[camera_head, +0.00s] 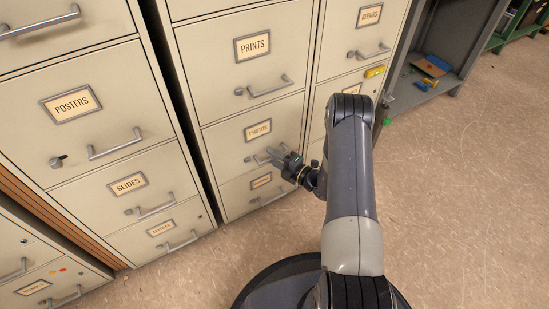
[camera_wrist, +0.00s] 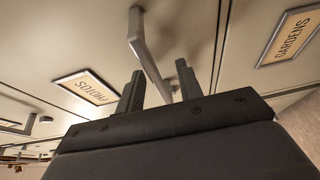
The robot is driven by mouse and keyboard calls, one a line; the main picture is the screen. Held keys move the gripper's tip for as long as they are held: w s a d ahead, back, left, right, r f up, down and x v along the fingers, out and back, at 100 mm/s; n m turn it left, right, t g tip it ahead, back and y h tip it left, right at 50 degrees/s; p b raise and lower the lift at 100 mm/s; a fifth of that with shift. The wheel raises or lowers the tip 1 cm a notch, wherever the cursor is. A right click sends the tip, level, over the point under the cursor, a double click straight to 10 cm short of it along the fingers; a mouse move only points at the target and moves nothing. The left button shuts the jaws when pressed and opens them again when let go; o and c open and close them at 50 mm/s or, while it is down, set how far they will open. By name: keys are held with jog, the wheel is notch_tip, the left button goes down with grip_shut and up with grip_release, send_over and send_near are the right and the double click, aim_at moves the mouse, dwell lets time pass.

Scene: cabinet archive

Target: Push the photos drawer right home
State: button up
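The photos drawer (camera_head: 229,139) is in the middle cabinet, below the prints drawer. Its front looks about level with its neighbours; I cannot tell whether a small gap is left. Its label (camera_wrist: 85,90) shows upside down in the wrist view. Its grey bar handle (camera_wrist: 150,52) runs down toward my gripper. My gripper (camera_head: 279,160) is at this handle in the head view. In the wrist view my gripper (camera_wrist: 159,88) has its two fingers apart, with the handle's end between them. Whether they touch the handle is unclear.
The prints drawer (camera_head: 218,77) is above, and another drawer (camera_head: 236,193) is below. The posters drawer (camera_head: 100,133) and slides drawer (camera_head: 100,198) are in the left cabinet. Open floor (camera_head: 460,190) lies to the right, before a grey shelf (camera_head: 405,95).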

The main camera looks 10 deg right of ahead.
jog(key=p+v, duration=0.2)
jog(key=v, duration=0.8)
jog(key=shift+s+d+p, duration=0.25)
jog(key=shift+d+p, duration=0.05)
jog(key=shift+d, duration=0.05)
jog(key=shift+a, duration=0.1)
jog(key=b+x, duration=0.3)
jog(key=x, duration=0.8)
jog(key=shift+a+f, duration=0.1)
jog(key=s, duration=0.1)
jog(key=s+d+p, duration=0.1)
jog(key=s, duration=0.1)
jog(key=shift+d+r+p, duration=0.15)
jog(key=shift+r+p, duration=0.1)
jog(key=shift+p, duration=0.05)
jog(key=shift+s+d+f, duration=0.1)
jog(key=shift+s+d, duration=0.3)
jog(key=shift+s, duration=0.1)
